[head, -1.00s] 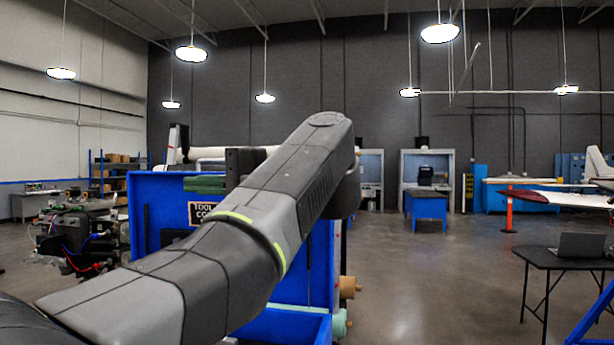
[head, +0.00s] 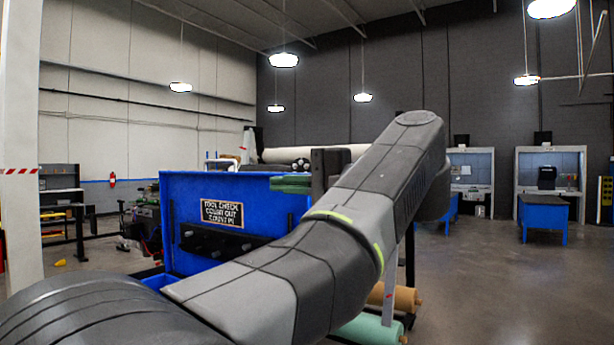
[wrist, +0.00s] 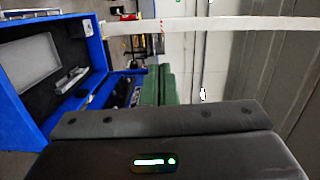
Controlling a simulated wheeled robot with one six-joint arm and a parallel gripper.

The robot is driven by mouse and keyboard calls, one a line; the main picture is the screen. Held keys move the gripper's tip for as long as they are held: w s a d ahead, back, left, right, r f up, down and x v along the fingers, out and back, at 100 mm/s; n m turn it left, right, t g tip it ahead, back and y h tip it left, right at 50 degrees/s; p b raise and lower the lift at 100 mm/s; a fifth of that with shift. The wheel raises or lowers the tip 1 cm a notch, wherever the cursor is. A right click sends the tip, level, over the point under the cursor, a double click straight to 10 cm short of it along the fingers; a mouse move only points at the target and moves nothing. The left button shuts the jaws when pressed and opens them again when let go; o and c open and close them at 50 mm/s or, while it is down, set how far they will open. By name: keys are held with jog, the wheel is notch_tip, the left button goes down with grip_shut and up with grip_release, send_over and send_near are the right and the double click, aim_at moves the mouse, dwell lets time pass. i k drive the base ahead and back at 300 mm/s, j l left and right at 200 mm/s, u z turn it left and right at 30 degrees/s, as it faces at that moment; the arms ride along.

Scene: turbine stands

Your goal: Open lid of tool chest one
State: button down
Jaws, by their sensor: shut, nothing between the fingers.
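A blue upright panel (head: 185,210) stands behind my arm in the head view. It carries a black sign with white lettering (head: 222,214) about a tool check and a dark strip with several black knobs or holders. Its right part is hidden by my arm. I cannot read a chest number on it. In the wrist view, which looks sideways, a blue box-like frame (wrist: 101,55) with a dark interior stands at the left, apart from my gripper. My gripper (wrist: 160,120) is shut and empty, a dark block across the bottom of the wrist view.
Green (head: 368,332) and tan (head: 398,297) rolls lie low behind my arm. A white roll (head: 310,154) is beyond the panel. A white post (head: 20,230) stands at the left. Blue benches (head: 545,218) stand at the right, with open floor before them.

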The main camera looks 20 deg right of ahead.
aim_at(210, 220)
jog(key=i+l, duration=0.2)
jog(key=l, duration=0.15)
jog(key=i+l+u, duration=0.1)
jog(key=i+l, duration=0.35)
jog(key=l, duration=0.25)
jog(key=i+l+u, duration=0.1)
jog(key=l, duration=0.25)
jog(key=i+l, duration=0.45)
jog(key=i, duration=0.3)
jog(key=u, duration=0.05)
